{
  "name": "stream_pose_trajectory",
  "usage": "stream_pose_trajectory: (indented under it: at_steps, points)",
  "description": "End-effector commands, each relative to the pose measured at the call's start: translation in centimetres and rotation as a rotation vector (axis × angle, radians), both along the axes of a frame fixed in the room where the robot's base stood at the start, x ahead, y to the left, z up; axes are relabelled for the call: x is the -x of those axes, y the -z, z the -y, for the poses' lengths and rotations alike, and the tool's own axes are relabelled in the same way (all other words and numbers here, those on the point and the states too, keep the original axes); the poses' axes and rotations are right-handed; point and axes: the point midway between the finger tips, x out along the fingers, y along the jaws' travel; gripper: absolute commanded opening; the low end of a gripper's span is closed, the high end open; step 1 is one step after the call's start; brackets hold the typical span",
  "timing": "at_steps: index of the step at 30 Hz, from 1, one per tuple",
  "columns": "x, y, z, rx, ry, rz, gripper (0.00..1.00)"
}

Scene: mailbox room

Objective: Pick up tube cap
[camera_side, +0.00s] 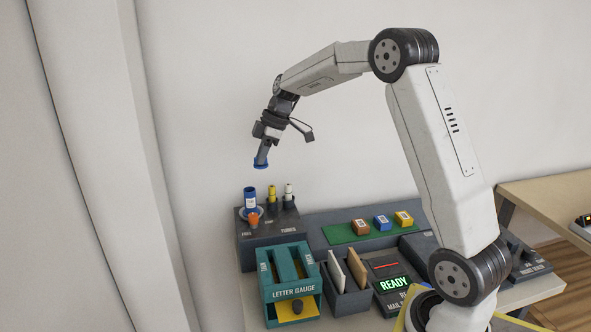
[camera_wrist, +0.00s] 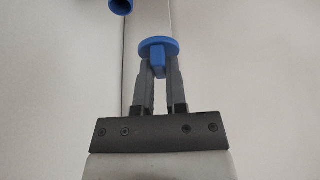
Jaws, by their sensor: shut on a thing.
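The blue tube cap (camera_side: 261,165) is a round disc with a small stem. In the wrist view the cap (camera_wrist: 158,47) sits at the fingertips, its stem between them. My gripper (camera_side: 262,157) is shut on the cap and holds it in the air, pointing down, above the dark tube stand. In the wrist view my gripper (camera_wrist: 159,72) shows both fingers against the stem. A blue tube (camera_side: 250,199) with a white label stands upright in the stand, below the cap and apart from it. A blue round opening (camera_wrist: 121,5) shows at the top of the wrist view.
A teal letter gauge (camera_side: 291,289), a dark letter holder (camera_side: 346,299) and a green mat (camera_side: 340,236) with small boxes lie nearby. The air around my gripper is clear.

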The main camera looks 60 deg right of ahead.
Motion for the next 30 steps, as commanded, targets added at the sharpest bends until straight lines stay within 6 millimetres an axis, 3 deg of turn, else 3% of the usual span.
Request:
stream_pose_trajectory:
  at_steps: [6, 15, 30]
  points:
    - [3.1, -1.5, -0.8, 0.001, 0.001, 0.003, 0.0]
    - [6.2, -2.9, -1.8, 0.0, 0.0, 0.001, 0.0]
    - [7.5, -3.4, -2.1, 0.0, 0.0, 0.0, 0.0]
